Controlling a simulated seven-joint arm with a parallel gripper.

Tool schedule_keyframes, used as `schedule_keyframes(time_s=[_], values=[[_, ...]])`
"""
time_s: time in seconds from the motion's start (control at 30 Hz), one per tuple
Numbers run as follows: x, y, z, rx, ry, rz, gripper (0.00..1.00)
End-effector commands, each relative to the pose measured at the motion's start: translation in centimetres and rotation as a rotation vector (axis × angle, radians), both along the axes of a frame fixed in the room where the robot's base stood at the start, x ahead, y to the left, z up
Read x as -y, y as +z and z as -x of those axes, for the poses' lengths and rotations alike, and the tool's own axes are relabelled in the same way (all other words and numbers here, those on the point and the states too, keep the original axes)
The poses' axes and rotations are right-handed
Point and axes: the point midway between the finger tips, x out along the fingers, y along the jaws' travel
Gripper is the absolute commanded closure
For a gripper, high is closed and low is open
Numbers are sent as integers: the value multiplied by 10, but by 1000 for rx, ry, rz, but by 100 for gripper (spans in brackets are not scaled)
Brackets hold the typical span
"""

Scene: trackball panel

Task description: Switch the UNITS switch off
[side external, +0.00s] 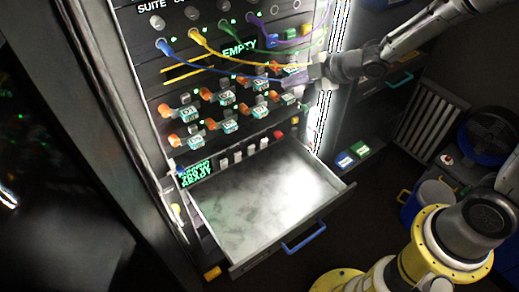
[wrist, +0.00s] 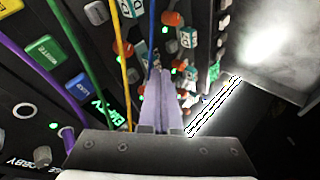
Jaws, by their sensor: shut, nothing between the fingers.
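My gripper (side external: 314,74) is at the right side of the upright panel, near the ends of the orange-and-teal control rows. In the wrist view its lavender fingers (wrist: 160,76) are together, with nothing held, pointing along the panel face. I cannot read a UNITS label in either view. A row of small white switches (side external: 237,157) sits low on the panel above the open drawer, with a red one (side external: 279,135) at its right end. Which control is the UNITS switch, and its position, I cannot tell. My gripper is above and right of that row; contact with the panel cannot be judged.
An open drawer (side external: 204,209) with a blue handle (side external: 303,239) juts out below the panel. Blue, yellow, green and purple cables (side external: 214,45) hang across the upper panel; some pass close to my fingers in the wrist view. Buckets (side external: 428,200) stand on the floor at right.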

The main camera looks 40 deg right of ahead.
Motion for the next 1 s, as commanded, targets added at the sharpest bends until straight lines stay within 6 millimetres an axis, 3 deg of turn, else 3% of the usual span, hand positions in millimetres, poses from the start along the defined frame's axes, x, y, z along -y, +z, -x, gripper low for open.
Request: schedule_keyframes(time_s=[0.03,0.2,0.4,0.6,1.0], values=[[-6,-28,-1,-37,39,-1,100],[-21,-105,6,-145,132,-12,100],[-22,-171,27,-275,149,-19,100],[-22,-193,37,-324,145,-24,100],[-23,-195,36,-326,144,-23,100]])
